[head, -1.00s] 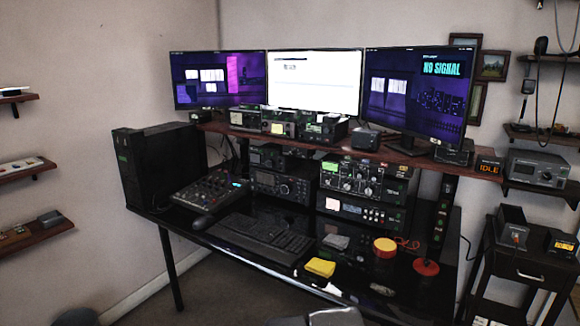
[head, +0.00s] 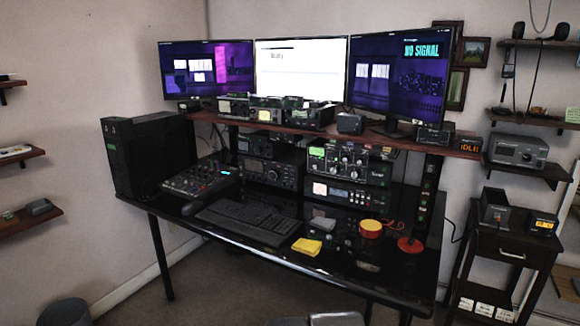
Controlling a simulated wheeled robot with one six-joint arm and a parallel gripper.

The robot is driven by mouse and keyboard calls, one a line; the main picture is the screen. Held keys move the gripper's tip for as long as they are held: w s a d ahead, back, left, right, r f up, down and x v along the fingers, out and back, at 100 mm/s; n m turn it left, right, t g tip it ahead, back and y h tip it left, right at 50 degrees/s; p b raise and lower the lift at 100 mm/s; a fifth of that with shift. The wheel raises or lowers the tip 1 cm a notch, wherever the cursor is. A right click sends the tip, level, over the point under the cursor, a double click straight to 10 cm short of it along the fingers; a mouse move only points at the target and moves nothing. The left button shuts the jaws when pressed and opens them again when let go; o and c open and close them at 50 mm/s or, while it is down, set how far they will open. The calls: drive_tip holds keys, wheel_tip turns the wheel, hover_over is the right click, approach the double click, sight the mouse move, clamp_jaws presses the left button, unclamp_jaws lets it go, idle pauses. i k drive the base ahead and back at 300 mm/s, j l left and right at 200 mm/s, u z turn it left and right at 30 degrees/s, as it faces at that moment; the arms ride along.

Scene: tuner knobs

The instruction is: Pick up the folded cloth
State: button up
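A yellow folded cloth (head: 307,246) lies flat on the black glossy desk (head: 275,258), near its front edge and to the right of the keyboard. A small grey folded-looking item (head: 322,223) lies just behind it; I cannot tell if it is cloth too. No gripper fingers show in the head view. Only a dark grey part, probably of my own arm, shows at the bottom edge, well below the cloth in the picture.
A keyboard (head: 248,222) lies left of the cloth. A red-and-yellow round item (head: 370,229) and a red disc (head: 410,245) lie to its right. Radios (head: 345,192) stand behind under a shelf. A dark bin (head: 66,312) stands at lower left. Floor before the desk looks clear.

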sight(313, 248)
drive_tip(key=k+l+z, duration=0.1)
drive_tip(key=l, duration=0.15)
drive_tip(key=i+j, duration=0.35)
drive_tip(key=i+j+u, duration=0.1)
drive_tip(key=i+j, duration=0.25)
drive_tip(key=i, duration=0.25)
drive_tip(key=i+j, duration=0.3)
drive_tip(key=i, duration=0.15)
drive_tip(key=j+u, duration=0.05)
